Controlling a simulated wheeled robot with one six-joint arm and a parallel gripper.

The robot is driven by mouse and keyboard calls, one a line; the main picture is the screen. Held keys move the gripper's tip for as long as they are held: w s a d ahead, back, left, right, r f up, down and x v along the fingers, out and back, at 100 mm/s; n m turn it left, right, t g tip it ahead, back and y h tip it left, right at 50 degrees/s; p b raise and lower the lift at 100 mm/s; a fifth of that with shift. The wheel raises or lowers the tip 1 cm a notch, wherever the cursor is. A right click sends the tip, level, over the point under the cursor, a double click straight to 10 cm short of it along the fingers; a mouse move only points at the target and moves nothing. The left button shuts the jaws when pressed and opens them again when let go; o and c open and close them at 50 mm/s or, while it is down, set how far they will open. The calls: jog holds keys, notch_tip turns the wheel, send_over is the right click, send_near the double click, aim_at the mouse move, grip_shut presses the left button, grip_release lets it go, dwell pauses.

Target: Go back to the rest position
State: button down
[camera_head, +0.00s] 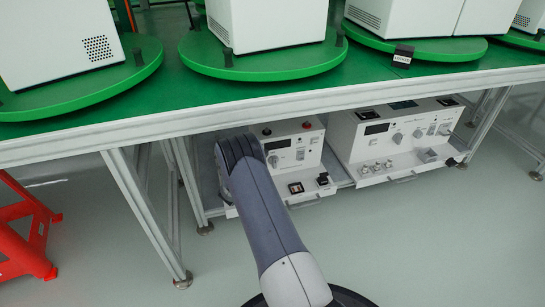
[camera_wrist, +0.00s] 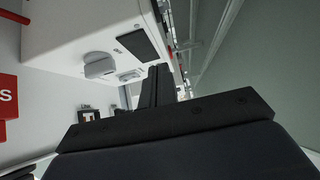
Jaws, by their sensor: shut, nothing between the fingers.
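My arm (camera_head: 262,205) reaches forward from the bottom of the head view, its bent top end in front of the left white instrument (camera_head: 308,153) under the table. My gripper is hidden behind the arm there. In the wrist view my gripper (camera_wrist: 157,72) shows as dark fingers close together, with nothing between them. A white panel with a round knob (camera_wrist: 99,65) and a dark rectangle (camera_wrist: 138,44) fills the upper left of that view. I cannot tell whether the fingers touch it.
The table's metal front edge (camera_head: 300,103) runs above the arm. Green turntables (camera_head: 265,63) with white machines stand on it. A second instrument (camera_head: 395,135) sits right on the low shelf. Metal legs (camera_head: 147,215) and a red stool (camera_head: 28,225) stand left. Floor is clear at right.

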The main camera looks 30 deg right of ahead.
jog(key=p+v, duration=0.2)
jog(key=v, duration=0.6)
jog(key=shift+f, duration=0.15)
